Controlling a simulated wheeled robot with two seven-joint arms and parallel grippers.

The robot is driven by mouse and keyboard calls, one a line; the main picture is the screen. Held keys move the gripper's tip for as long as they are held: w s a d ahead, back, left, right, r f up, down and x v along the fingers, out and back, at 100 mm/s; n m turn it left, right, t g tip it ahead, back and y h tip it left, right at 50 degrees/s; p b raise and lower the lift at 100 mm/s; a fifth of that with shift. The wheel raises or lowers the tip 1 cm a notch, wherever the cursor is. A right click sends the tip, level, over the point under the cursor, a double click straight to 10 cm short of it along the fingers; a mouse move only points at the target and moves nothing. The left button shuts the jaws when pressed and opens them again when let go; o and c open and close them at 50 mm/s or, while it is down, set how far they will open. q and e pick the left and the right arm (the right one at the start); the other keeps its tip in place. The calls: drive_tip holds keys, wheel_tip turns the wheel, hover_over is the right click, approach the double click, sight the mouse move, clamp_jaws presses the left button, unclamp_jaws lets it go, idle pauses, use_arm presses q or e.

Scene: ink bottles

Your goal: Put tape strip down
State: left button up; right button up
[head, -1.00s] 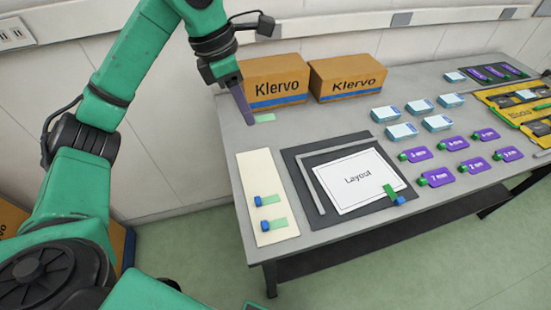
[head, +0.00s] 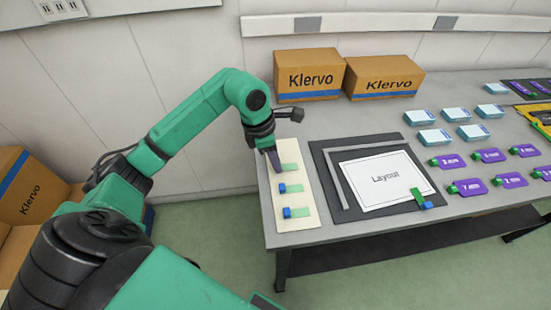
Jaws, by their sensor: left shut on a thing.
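My left gripper (head: 275,162) is over the top end of a cream strip board (head: 309,215) at the table's left side, jaws pointing down. It is shut on a green tape strip (head: 291,168), which sticks out to the right of the jaws. The strip is over or on the board; I cannot tell whether it touches. Two more green strips with blue ends lie on the board below it, a middle one (head: 300,188) and a lower one (head: 301,212). My right gripper is not in view.
A dark mat (head: 325,175) with a grey L-shaped ruler and a Layout sheet (head: 375,195) lies just right of the board. A strip with a blue end (head: 420,201) is at the sheet's corner. Klervo boxes (head: 310,80) stand behind. Purple tags (head: 468,187) and pale blue boxes (head: 434,137) are further right.

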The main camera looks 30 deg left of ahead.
use_arm(q)
drive_tip(key=shift+f+b, duration=0.25)
drive_tip(key=shift+b, duration=0.05)
drive_tip(key=o, duration=0.8)
drive_tip(key=shift+o, duration=0.2)
drive_tip(key=shift+r, duration=0.1)
drive_tip(key=shift+r+p, duration=0.25)
drive_tip(key=shift+p, duration=0.1)
drive_tip(key=shift+a+r, duration=0.1)
drive_tip(key=shift+r, duration=0.25)
drive_tip(key=v, duration=1.1)
drive_tip(key=shift+b, duration=0.3)
drive_tip(key=shift+s, duration=0.2)
